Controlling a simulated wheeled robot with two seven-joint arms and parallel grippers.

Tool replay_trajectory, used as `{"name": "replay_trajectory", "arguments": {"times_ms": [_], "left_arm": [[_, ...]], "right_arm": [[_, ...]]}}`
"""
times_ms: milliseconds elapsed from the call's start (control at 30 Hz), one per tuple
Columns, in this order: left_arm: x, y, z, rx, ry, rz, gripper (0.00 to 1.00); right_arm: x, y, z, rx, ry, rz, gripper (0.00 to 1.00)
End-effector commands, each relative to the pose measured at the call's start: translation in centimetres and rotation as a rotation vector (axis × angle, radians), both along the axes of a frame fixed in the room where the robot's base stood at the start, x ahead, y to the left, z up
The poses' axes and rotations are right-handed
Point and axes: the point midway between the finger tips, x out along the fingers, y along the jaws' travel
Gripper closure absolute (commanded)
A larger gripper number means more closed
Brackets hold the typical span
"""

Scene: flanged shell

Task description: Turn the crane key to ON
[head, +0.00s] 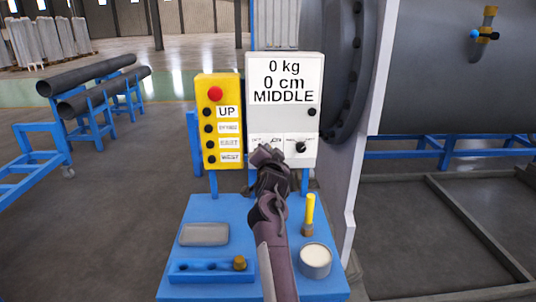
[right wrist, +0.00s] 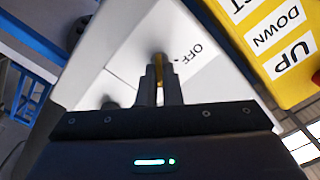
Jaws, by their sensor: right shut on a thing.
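The white panel (head: 284,110) stands upright behind the blue table and reads 0 kg, 0 cm, MIDDLE. My right gripper (head: 266,152) reaches up to its lower left part and hides the key there. In the right wrist view my right gripper (right wrist: 160,84) is shut on a thin brass-coloured piece, the crane key (right wrist: 158,64), at the panel face. An OFF label (right wrist: 196,50) shows beside the key. The key's exact angle is hard to tell. My left gripper is not in view.
A yellow button box (head: 220,120) stands just left of the panel. A black knob (head: 300,147) sits at the panel's lower right. The blue table (head: 205,212) holds a grey block, a yellow-handled brush (head: 309,212) and a round tin (head: 315,262). A large flanged shell (head: 450,80) is at right.

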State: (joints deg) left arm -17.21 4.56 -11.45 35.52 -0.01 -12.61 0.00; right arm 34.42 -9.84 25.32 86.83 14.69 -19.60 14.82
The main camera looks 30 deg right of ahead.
Motion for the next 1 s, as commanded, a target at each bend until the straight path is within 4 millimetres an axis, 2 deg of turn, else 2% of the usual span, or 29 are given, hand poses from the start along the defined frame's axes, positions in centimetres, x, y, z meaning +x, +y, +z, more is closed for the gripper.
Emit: {"name": "replay_trajectory", "arguments": {"times_ms": [633,667,800,1000], "left_arm": [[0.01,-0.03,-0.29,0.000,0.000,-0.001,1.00],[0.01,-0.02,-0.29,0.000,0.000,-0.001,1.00],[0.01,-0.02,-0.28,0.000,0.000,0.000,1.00],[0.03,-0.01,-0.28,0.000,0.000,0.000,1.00]], "right_arm": [[-0.01,0.00,-0.16,0.044,-0.023,0.001,1.00],[-0.01,0.00,-0.16,0.044,-0.023,0.001,0.92],[-0.01,0.00,-0.13,0.043,-0.024,0.001,0.74],[-0.02,-0.01,-0.07,0.043,-0.024,0.000,0.73]]}}
